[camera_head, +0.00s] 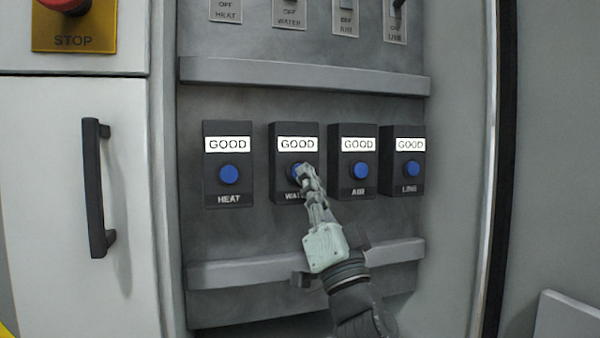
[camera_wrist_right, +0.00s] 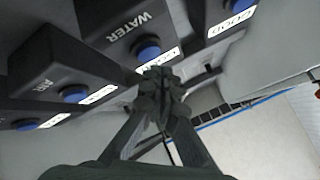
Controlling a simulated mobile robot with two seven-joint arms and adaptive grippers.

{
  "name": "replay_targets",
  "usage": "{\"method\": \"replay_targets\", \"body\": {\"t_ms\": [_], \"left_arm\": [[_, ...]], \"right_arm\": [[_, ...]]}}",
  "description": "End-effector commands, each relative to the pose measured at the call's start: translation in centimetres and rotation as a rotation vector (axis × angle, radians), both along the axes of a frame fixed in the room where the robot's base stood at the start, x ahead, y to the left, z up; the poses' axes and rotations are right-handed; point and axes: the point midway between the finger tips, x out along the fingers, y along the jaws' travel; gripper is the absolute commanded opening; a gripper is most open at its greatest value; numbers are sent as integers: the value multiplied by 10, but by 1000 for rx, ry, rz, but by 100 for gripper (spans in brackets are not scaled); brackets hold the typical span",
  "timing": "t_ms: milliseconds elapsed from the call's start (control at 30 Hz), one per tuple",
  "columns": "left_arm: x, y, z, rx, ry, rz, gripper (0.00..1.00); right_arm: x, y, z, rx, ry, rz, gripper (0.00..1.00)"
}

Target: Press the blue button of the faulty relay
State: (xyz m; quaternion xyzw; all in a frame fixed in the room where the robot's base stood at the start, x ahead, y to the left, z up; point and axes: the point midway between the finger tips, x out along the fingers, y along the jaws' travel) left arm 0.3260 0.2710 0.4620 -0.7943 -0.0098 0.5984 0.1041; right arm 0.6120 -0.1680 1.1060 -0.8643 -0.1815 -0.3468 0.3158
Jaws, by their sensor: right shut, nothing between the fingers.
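Relay boxes hang in a row, all with a GOOD display: the HEAT relay (camera_head: 228,188), the WATER relay (camera_head: 283,183), the AIR relay (camera_head: 341,182) and the LINE relay (camera_head: 391,178). Each has a blue button, such as the HEAT button (camera_head: 229,174). My right gripper (camera_head: 306,170) is shut and empty, its tips in front of the WATER relay, partly covering its button and label. In the right wrist view the tips (camera_wrist_right: 160,76) are close to the WATER button (camera_wrist_right: 146,48); I cannot tell whether they touch it. My left gripper is out of view.
A metal ledge (camera_head: 300,76) runs above the relays and a second ledge (camera_head: 225,273) below. Switch plates (camera_head: 289,13) are above. A cabinet door with a black handle (camera_head: 94,190) and a red stop button (camera_head: 66,5) are at left.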

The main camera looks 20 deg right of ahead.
Motion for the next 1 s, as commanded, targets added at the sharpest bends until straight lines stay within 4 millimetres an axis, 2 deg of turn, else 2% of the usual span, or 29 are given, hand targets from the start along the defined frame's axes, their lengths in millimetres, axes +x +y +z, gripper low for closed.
{"method": "replay_targets", "body": {"t_ms": [500, 1000], "left_arm": [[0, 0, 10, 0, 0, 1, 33], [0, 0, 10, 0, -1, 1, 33]], "right_arm": [[-46, -2, 0, 1, 1, 0, 0], [-48, -2, 0, 0, 0, 0, 0]]}}
